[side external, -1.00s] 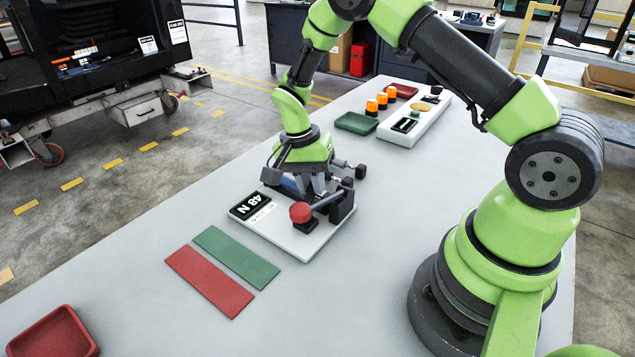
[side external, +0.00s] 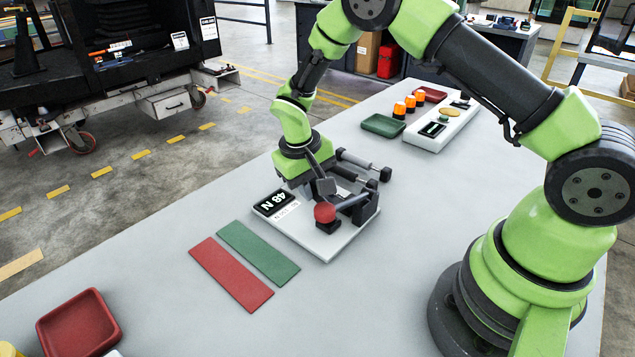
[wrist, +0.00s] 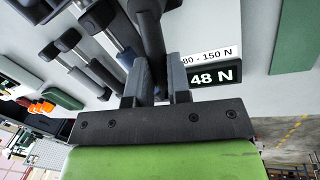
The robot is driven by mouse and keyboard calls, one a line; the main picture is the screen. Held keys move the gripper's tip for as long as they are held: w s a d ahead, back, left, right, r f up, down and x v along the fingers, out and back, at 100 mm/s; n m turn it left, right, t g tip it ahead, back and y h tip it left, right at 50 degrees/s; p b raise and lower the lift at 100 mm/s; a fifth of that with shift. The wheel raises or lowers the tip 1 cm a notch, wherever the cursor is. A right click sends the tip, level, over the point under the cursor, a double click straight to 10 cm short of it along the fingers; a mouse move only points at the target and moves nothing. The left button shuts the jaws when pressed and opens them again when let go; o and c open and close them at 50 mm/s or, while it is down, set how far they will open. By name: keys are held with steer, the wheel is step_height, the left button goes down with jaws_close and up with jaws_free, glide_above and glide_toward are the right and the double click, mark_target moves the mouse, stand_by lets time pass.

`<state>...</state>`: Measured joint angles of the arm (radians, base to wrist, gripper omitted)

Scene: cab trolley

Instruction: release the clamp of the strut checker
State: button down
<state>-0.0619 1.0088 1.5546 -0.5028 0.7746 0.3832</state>
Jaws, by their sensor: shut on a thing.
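The strut checker (side external: 322,245) is a pale plate on the bench with a dark display reading 48 N (side external: 273,203); the display also shows in the wrist view (wrist: 214,77). Its clamp lever (side external: 352,201) is a low, slanting bar ending in a red knob (side external: 325,212). My gripper (side external: 325,186) is tilted low over the checker, just behind the knob. In the wrist view my gripper (wrist: 161,80) has its fingers shut on a dark bar, which looks like the lever; the overlap hides the exact contact. Struts with dark ends (side external: 362,163) lie behind my gripper.
Green (side external: 258,253) and red (side external: 230,274) strips lie in front of the checker. A red tray (side external: 78,322) is at the near left, a green tray (side external: 383,126) farther back. Orange lamps (side external: 399,109) stand by a white panel (side external: 440,133). The bench's middle left is bare.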

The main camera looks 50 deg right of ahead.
steer(key=shift+a+n+t, duration=0.15)
steer(key=shift+a+n, duration=0.2)
steer(key=shift+n, duration=0.4)
steer(key=shift+a+n+t, duration=0.15)
steer(key=shift+a+n, duration=0.2)
steer(key=shift+n, duration=0.4)
steer(key=shift+a, duration=0.1)
steer(key=c, duration=1.4)
jaws_free()
steer(key=shift+o, duration=0.2)
steer(key=shift+r, duration=0.1)
step_height(320, 180, up, 10)
steer(key=a, duration=0.2)
steer(key=shift+f, duration=0.2)
